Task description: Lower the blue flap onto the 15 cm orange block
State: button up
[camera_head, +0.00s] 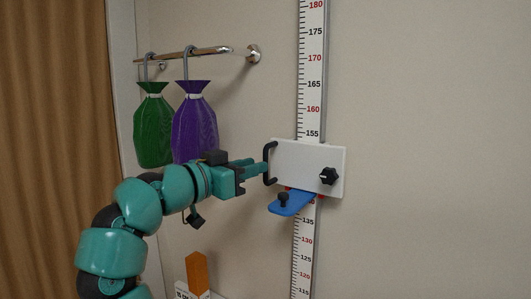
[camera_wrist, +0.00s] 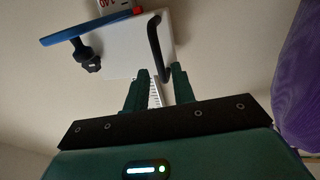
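The blue flap (camera_head: 292,203) sticks out to the left below a white slider box (camera_head: 308,160) on the wall scale, with a black knob on it. It also shows in the wrist view (camera_wrist: 85,30). A black handle (camera_head: 267,150) is on the box's left side. My gripper (camera_head: 264,167) is at this handle. In the wrist view its fingers (camera_wrist: 160,72) are apart, with the handle's end (camera_wrist: 161,60) appearing between the tips; contact cannot be told. The orange block (camera_head: 197,272) stands upright at the bottom, far below the flap, its lower part hidden behind a white label.
A vertical wall scale (camera_head: 310,70) runs behind the box, which has a black knob (camera_head: 328,176) at its right. Green (camera_head: 154,125) and purple (camera_head: 194,120) bags hang from a rail (camera_head: 190,52) above my arm. A brown curtain (camera_head: 50,130) is at left. The right wall is clear.

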aim_at(266, 178)
jog(key=p+x, duration=0.1)
jog(key=x, duration=0.3)
jog(key=shift+w+d, duration=0.3)
grip_shut()
